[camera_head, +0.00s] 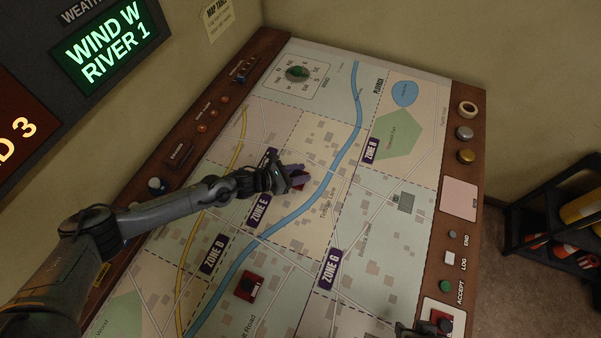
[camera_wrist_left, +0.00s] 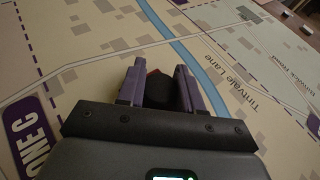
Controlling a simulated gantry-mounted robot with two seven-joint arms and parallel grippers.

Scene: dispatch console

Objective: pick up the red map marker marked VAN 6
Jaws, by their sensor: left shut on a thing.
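My left gripper (camera_head: 291,180) is over the map just left of the blue river, above the ZONE E label. In the left wrist view, its two purple-grey fingers (camera_wrist_left: 157,88) are shut on a dark knob with a bit of red at its far side, a red map marker (camera_wrist_left: 157,92). The fingers hide most of this marker, and no writing on it shows. I cannot tell whether it is clear of the map. A dark shape at the bottom edge of the head view, perhaps my right gripper (camera_head: 408,329), is too cut off to read.
Another red marker with a black knob (camera_head: 248,286) stands on the lower map. One more (camera_head: 441,321) sits on a white card at the lower right. Buttons and knobs line the wooden frame (camera_head: 470,180). A dark shelf (camera_head: 556,210) stands at the right.

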